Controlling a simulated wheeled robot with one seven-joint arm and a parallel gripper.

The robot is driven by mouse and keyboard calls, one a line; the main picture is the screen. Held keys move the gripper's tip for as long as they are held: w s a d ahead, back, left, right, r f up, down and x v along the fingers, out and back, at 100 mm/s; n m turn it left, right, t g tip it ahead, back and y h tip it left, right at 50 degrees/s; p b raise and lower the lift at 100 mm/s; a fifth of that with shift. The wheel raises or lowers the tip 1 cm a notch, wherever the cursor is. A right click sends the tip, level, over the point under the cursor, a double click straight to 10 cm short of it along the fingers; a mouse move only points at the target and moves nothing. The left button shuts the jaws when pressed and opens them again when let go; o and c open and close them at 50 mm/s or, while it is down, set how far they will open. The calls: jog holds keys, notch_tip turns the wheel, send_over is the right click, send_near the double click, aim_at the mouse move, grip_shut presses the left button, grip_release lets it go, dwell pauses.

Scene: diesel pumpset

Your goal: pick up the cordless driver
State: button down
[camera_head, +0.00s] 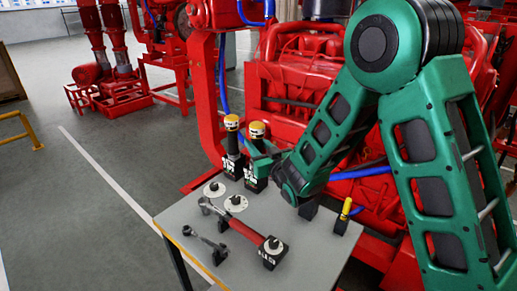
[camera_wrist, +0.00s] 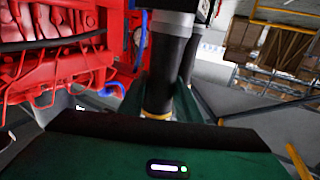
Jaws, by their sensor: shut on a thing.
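The grey table (camera_head: 190,236) also bears pale discs (camera_head: 236,203), a red-handled tool (camera_head: 245,232), a smaller wrench (camera_head: 205,241) and a yellow-handled tool (camera_head: 345,209). The red engine (camera_head: 300,75) stands close behind. Open floor (camera_head: 75,205) lies to the left.

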notch_tip(320, 180, up, 18)
jog(key=shift+f, duration=0.15)
dwell(0.4)
jog(key=c, duration=2.2)
grip_release()
grip_shut()
jog(key=shift+s, duration=0.1)
